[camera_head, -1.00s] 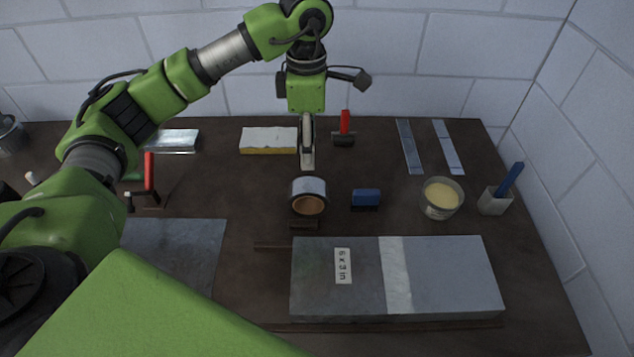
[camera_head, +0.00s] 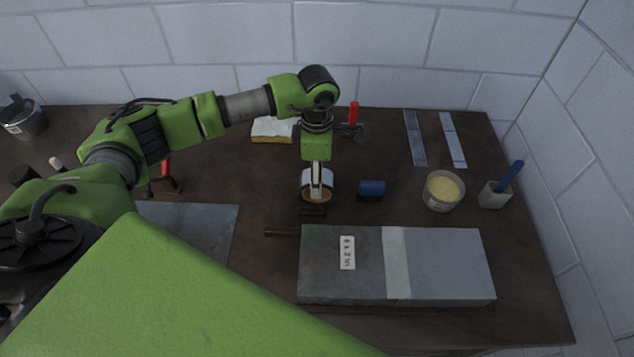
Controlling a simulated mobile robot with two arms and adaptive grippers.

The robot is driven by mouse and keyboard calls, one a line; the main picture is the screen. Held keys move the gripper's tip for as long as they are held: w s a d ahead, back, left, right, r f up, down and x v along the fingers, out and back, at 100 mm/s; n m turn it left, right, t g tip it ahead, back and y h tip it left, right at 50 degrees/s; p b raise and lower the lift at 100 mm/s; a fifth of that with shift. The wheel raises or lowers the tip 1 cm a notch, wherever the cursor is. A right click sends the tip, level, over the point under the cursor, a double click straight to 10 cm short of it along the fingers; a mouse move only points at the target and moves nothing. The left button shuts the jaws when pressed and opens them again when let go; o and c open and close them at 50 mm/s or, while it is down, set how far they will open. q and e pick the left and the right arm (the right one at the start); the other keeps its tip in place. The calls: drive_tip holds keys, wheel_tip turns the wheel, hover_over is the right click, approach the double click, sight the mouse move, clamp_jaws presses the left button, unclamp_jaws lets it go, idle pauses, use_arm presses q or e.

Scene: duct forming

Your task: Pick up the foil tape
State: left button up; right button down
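The foil tape (camera_head: 326,193) is a silver roll with a brown core, upright on the brown bench behind the grey duct. My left gripper (camera_head: 316,192) points down at the roll, its fingers overlapping the roll's upper part and centre in the picture. The fingers are seen nearly edge-on, so I cannot tell whether they are open or closed on the roll, or whether they touch it. The roll appears to be at bench level. My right gripper is not in view.
The grey duct (camera_head: 445,265) with a paper label lies in front. A blue block (camera_head: 371,190), a tub of yellow paste (camera_head: 443,190) and a cup with a blue tool (camera_head: 495,196) stand to the right. A red-handled hammer (camera_head: 353,116) and metal strips (camera_head: 415,138) lie behind.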

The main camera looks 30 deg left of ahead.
use_arm(q)
drive_tip(key=c, duration=1.5)
drive_tip(key=shift+o, duration=0.2)
